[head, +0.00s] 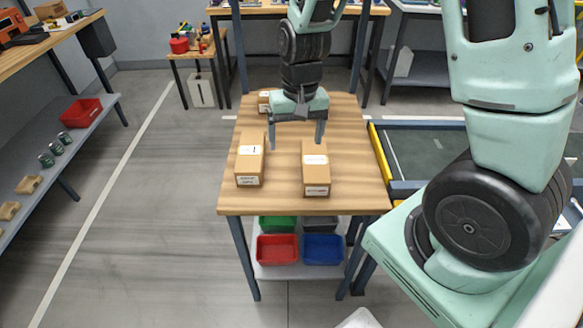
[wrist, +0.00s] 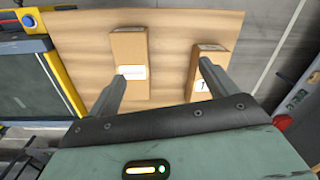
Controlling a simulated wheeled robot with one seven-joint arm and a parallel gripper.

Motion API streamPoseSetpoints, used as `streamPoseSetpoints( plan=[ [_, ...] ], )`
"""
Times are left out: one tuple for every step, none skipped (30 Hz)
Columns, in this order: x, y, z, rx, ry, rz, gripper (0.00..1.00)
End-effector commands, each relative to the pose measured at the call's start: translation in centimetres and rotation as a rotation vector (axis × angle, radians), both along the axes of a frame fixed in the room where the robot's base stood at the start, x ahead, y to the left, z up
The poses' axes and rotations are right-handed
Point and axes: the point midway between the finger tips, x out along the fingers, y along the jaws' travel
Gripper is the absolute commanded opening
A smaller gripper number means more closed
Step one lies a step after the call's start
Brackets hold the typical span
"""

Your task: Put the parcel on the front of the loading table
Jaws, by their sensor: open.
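The wooden loading table (head: 345,135) holds several cardboard parcels. One parcel (head: 250,165) lies at the front left, with a white marked label on top. Another parcel (head: 314,172) lies to its right near the front edge. A third box (head: 264,103) sits at the back left, partly hidden by my gripper. My gripper (head: 297,144) is open and empty, pointing down over the table behind the two front parcels. In the wrist view, my fingers (wrist: 164,72) are spread, one near the right parcel (wrist: 128,45), the other overlapping the marked parcel (wrist: 203,85). I cannot tell finger height or contact.
A lower shelf holds red (head: 278,249), blue (head: 322,249), green and grey bins. A yellow-edged conveyor (head: 420,150) stands right of the table. A shelf unit (head: 45,165) with cans and a red bin is at the left. The floor (head: 165,200) between is clear.

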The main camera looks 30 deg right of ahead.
Motion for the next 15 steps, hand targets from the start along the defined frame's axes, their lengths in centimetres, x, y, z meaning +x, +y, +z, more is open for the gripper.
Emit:
streamPoseSetpoints(
  plan=[
    [-1.4,3.8,1.9,0.021,-0.015,0.129,0.85],
    [-2.6,5.8,2.8,0.031,-0.018,0.213,0.85],
    [-4.5,8.4,4.1,0.041,-0.023,0.325,0.85],
    [-5.9,10.0,4.9,0.045,-0.027,0.408,0.85],
    [-7.4,11.5,5.7,0.046,-0.03,0.488,0.85],
    [-9.5,13.0,6.5,0.046,-0.034,0.589,0.85],
    [-10.9,14.0,7.1,0.042,-0.037,0.661,0.85],
    [-12.3,14.7,7.6,0.037,-0.04,0.726,0.85],
    [-14.0,15.5,8.1,0.03,-0.044,0.806,0.85],
    [-15.1,15.9,8.4,0.023,-0.046,0.858,0.85],
    [-16.0,16.2,8.6,0.017,-0.048,0.902,0.85],
    [-17.1,16.5,8.8,0.009,-0.049,0.951,0.85],
    [-17.7,16.6,9.0,0.003,-0.05,0.979,0.85],
    [-18.1,16.7,9.1,-0.001,-0.051,1.001,0.85],
    [-18.6,16.7,9.1,-0.005,-0.052,1.022,0.85]
  ],
)
